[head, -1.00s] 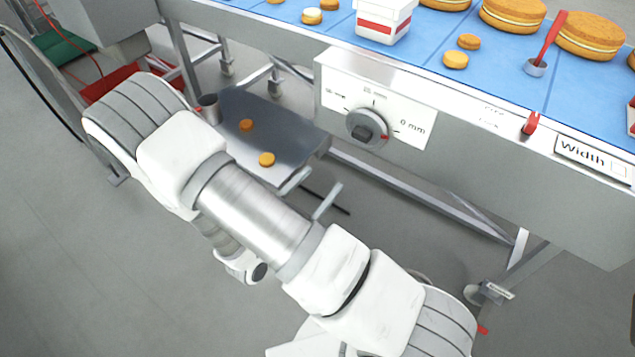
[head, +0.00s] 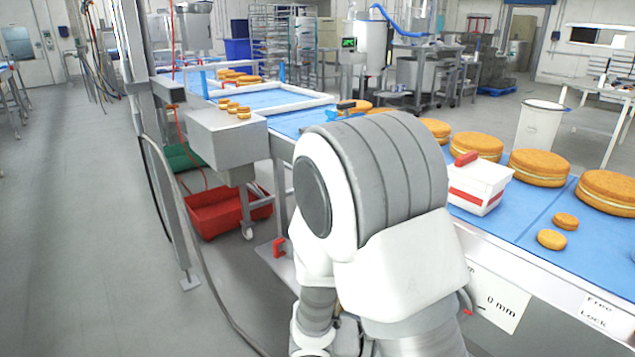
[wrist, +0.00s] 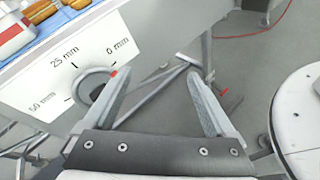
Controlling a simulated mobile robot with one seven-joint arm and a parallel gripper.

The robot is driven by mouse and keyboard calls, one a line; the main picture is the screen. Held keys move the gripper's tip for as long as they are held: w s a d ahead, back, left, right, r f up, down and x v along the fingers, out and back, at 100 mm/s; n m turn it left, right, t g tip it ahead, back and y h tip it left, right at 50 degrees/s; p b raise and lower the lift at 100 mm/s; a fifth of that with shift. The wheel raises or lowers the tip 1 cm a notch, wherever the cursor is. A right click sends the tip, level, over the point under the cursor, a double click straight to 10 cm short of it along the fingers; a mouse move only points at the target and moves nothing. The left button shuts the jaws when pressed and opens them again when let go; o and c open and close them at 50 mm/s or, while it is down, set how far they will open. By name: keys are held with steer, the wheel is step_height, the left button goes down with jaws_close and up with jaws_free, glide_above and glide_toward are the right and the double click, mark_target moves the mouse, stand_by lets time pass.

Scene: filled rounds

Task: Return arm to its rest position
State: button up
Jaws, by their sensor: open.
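My arm fills the centre of the head view, its white and grey links folded in front of the conveyor. My gripper (wrist: 160,93) shows in the wrist view with its two grey fingers spread apart and nothing between them. The left finger overlaps the dial (wrist: 95,86) on the conveyor's scale plate in the picture; I cannot tell whether it touches. The plate reads 0, 25 and 50 mm, and a red mark shows near 0 mm. In the head view the gripper cannot be made out clearly, and the dial is hidden behind my arm.
The blue conveyor belt (head: 535,212) carries several round filled cakes (head: 540,167) and a white and red box (head: 478,187). A red crate (head: 215,213) and a green tray (head: 183,157) lie on the floor at left. The grey floor (head: 90,220) is clear there.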

steer(key=s+a+r+m+g+y, duration=0.1)
steer(key=s+r+m+g+y, duration=0.1)
steer(key=s+r+m+y, duration=0.55)
steer(key=a+r+m+t+y+p, duration=0.2)
steer(key=r+p, duration=0.5)
steer(key=r, duration=0.5)
steer(key=s+a+r+m+t+y+p, duration=0.1)
steer(key=a+r+m+t+y+p, duration=0.2)
steer(key=r+p, duration=0.5)
step_height(320, 180, up, 4)
steer(key=shift+a+f+m+t+y, duration=0.1)
steer(key=shift+a+m+t+y, duration=0.1)
steer(key=shift+m+t+y, duration=0.6)
steer(key=shift+s+d, duration=0.1)
